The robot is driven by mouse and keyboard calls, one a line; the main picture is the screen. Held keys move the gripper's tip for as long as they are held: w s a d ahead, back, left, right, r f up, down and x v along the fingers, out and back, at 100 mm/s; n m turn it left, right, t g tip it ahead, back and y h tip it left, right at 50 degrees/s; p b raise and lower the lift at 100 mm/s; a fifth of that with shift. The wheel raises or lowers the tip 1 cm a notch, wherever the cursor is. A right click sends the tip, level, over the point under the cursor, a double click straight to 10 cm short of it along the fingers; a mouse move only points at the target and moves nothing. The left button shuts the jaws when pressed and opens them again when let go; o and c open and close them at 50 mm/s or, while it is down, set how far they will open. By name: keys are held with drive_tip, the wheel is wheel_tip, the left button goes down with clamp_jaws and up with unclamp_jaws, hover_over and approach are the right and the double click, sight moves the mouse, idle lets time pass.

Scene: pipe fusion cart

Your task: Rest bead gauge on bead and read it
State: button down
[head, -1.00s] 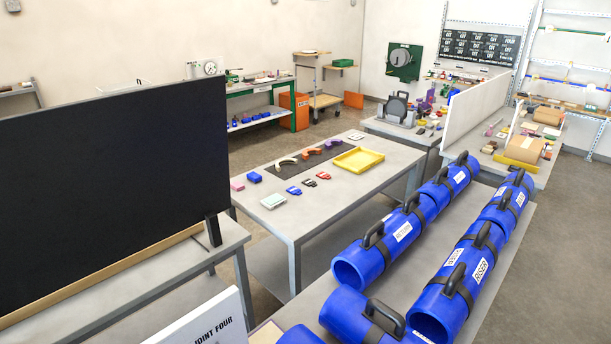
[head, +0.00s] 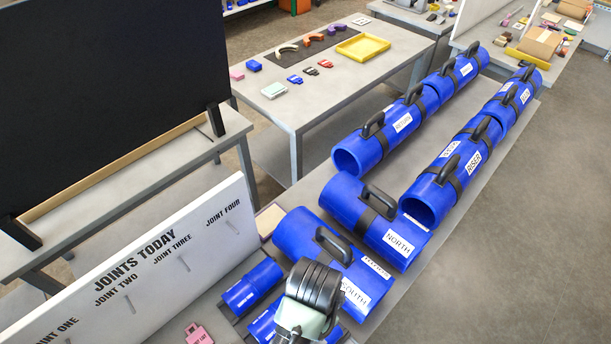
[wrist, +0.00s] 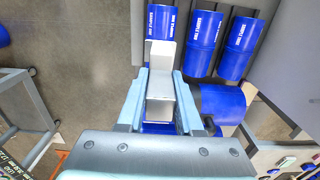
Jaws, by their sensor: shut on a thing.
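My gripper (wrist: 160,88) has pale blue fingers and is shut on a light grey, block-like piece (wrist: 160,108) with a paler upright plate at its far end. I take this piece for the bead gauge, but no marking shows on it. In the head view my wrist is at the bottom, over short blue pipe pieces, and hides the fingertips. In the wrist view a short blue pipe (wrist: 160,22) lies just beyond the held piece; contact cannot be told. Two similar pipes (wrist: 204,42) (wrist: 239,46) lie to its right. No bead can be made out clearly.
Large blue pipes with black handles, labelled NORTH (head: 385,235) and SOUTH (head: 318,252), lie beside my wrist. A white JOINTS TODAY board (head: 150,262) stands left of it. A pink tag (head: 199,335) lies at the bottom. A yellow tray (head: 362,47) is on the table behind.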

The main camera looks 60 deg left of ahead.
drive_tip(key=shift+r, duration=0.45)
idle(1.2)
drive_tip(key=w+d+f+m+b, duration=0.1)
drive_tip(key=w+d+f+b, duration=0.5)
drive_tip(key=d+f+b, duration=0.1)
drive_tip(key=w+d+f+m+b, duration=0.1)
drive_tip(key=w+d+f+b, duration=0.5)
drive_tip(key=d+f+b, duration=0.2)
drive_tip(key=d+b, duration=0.2)
drive_tip(key=d, duration=0.1)
drive_tip(key=shift+w+f+m, duration=0.25)
drive_tip(key=shift+f+m, duration=0.05)
idle(0.9)
